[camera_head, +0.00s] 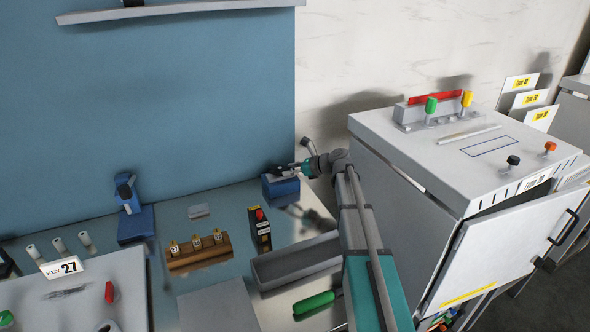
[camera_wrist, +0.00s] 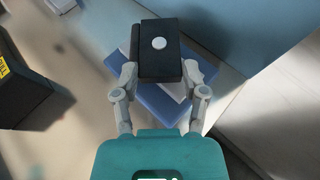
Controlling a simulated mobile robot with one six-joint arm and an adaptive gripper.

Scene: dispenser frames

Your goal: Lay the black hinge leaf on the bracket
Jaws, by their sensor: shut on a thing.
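The black hinge leaf (camera_wrist: 158,28) is a dark flat block with a round white spot, in my gripper (camera_wrist: 160,72). My gripper, small in the head view (camera_head: 303,168), has a finger on either side of the leaf's near end and is shut on it. Below the leaf is a blue block with a grey part on it (camera_wrist: 154,100), which looks to be the bracket; it stands at the bench's back right in the head view (camera_head: 281,190). The leaf hides much of the block in the wrist view. I cannot tell whether they touch.
A black box with a yellow label (camera_head: 260,231) stands left of the blue block. A wooden rack with key tags (camera_head: 198,255) and a blue device (camera_head: 134,222) are further left. A grey tray (camera_head: 296,262) lies in front. A large grey cabinet (camera_head: 410,215) stands right of my arm.

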